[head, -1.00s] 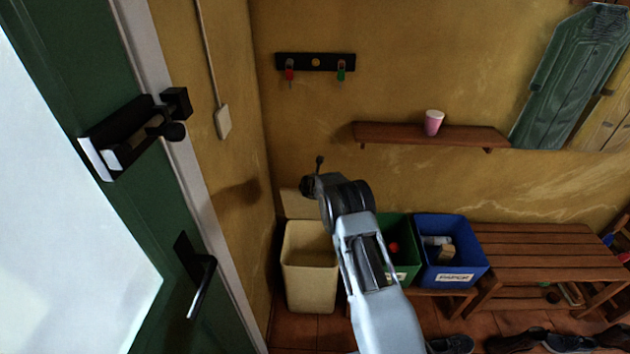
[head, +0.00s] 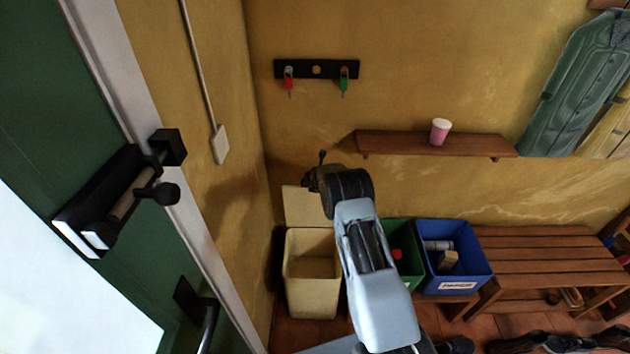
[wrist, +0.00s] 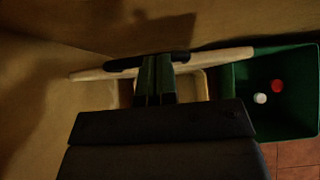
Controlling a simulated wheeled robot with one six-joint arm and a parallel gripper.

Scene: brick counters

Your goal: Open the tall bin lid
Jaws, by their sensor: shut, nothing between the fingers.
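The tall cream bin (head: 312,300) stands in the corner, left of the green bin. Its cream lid (head: 303,207) stands raised at the back of the bin, near the wall, and the bin's mouth is uncovered. My gripper (head: 313,180) is at the lid's upper edge, partly hidden by my wrist. In the wrist view my fingers (wrist: 154,80) are shut with nothing between them. They lie across the lid's pale edge (wrist: 85,74), by a dark handle-like bar (wrist: 120,63); whether they touch it I cannot tell.
A green bin (head: 400,280) and a blue bin (head: 480,262) stand to the right, beside a wooden bench (head: 545,240). A shelf (head: 400,145) with a pink cup (head: 440,131) is above. A green door (head: 60,130) is close on the left.

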